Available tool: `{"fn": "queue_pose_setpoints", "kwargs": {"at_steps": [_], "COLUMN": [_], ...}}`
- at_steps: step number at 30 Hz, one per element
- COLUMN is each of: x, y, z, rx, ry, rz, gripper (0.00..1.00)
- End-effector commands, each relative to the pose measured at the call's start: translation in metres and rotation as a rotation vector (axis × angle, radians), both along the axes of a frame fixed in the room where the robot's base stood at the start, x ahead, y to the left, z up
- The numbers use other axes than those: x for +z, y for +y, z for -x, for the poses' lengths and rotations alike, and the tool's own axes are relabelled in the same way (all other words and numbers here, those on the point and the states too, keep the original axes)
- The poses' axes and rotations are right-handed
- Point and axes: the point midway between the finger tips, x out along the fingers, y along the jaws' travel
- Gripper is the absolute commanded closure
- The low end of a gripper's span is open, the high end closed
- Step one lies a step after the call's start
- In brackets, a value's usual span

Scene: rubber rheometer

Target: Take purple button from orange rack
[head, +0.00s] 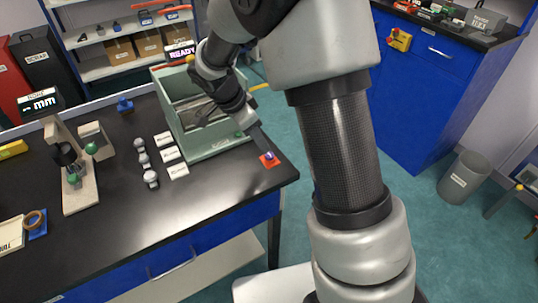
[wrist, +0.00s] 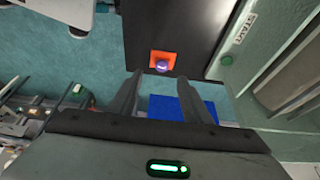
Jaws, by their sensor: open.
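The purple button (head: 269,155) sits on the small orange rack (head: 268,162) at the right front corner of the black bench. In the wrist view the purple button (wrist: 162,66) shows in the orange rack (wrist: 155,57), near the bench edge. My gripper (wrist: 160,82) is open and empty, and the button appears in line with the gap between its fingers, beyond the tips. In the head view my gripper (head: 262,146) reaches down close above the rack. The exact distance to the button is hard to tell.
A grey-green rheometer housing (head: 215,142) stands close to the left of my gripper, and in the wrist view its wall (wrist: 262,50) is at the right. White labels (head: 172,154) and several grey knobbed pieces (head: 150,177) lie farther left. Floor is open beyond the bench corner.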

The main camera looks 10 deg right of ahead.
Motion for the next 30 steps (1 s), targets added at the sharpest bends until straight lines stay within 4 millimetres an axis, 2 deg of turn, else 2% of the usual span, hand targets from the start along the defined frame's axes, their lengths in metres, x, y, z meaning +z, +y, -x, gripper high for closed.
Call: {"fn": "queue_pose_setpoints", "kwargs": {"at_steps": [3,11,19,28,30], "x": [-0.017,-0.034,-0.068,-0.072,-0.072], "y": [-0.007,-0.014,-0.027,-0.028,-0.029], "z": [-0.001,-0.005,-0.013,-0.014,-0.014], "rx": [-0.001,-0.002,0.0,0.0,0.0], "ry": [0.003,0.003,0.002,-0.001,-0.001], "rz": [0.001,0.0,0.001,0.0,0.0], "gripper": [0.56,0.56,0.56,0.56,0.68]}}
